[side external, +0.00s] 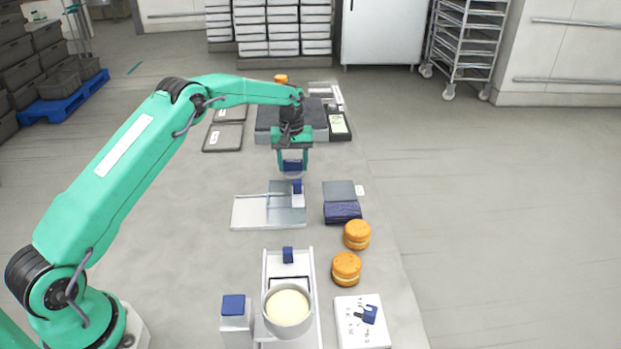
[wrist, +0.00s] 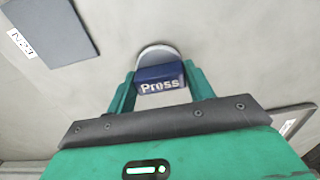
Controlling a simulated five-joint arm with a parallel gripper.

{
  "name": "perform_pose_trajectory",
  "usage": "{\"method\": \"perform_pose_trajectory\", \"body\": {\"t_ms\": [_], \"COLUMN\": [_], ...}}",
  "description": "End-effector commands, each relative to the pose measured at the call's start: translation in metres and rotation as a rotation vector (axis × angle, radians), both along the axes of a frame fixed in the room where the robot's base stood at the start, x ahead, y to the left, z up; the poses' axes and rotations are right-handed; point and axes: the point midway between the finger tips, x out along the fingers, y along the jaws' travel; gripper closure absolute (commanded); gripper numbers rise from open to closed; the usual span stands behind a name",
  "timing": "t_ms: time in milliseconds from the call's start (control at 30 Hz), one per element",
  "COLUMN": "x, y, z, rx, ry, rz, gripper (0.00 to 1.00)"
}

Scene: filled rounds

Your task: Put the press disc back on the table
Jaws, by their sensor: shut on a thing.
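The press disc (side external: 291,174) is a pale round disc with a dark blue block handle. The handle (wrist: 160,78) shows the word "Press" in the wrist view, with the disc's pale rim (wrist: 158,52) just beyond it. My gripper (side external: 292,163) is shut on the blue handle, one finger on each side. The disc hangs beneath the fingers, over the grey table (side external: 205,185), behind the metal plate with a blue knob. I cannot tell whether its underside touches the table.
The metal plate (side external: 250,212) lies in front of the disc. A grey-and-blue block (side external: 341,212) and two filled rounds (side external: 357,235) (side external: 346,268) stand to the right. A cream-filled bowl (side external: 287,308) sits on a white rail in front. A dark box (side external: 265,125) stands behind.

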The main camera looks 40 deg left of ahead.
Motion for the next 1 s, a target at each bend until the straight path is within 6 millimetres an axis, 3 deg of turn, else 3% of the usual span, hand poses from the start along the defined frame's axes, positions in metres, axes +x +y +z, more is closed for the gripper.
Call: {"method": "perform_pose_trajectory", "body": {"t_ms": [167, 567, 600, 700, 1000], "x": [0.000, 0.000, 0.000, 0.000, 0.000], "y": [0.000, 0.000, 0.000, 0.000, 0.000], "z": [-0.013, -0.017, -0.018, -0.017, -0.017], "rx": [0.001, 0.000, -0.001, 0.000, 0.000], "ry": [-0.001, 0.000, 0.001, 0.000, 0.000], "rz": [0.000, 0.000, 0.000, 0.000, 0.000], "gripper": [0.66, 0.66, 0.46, 0.26, 0.26]}}
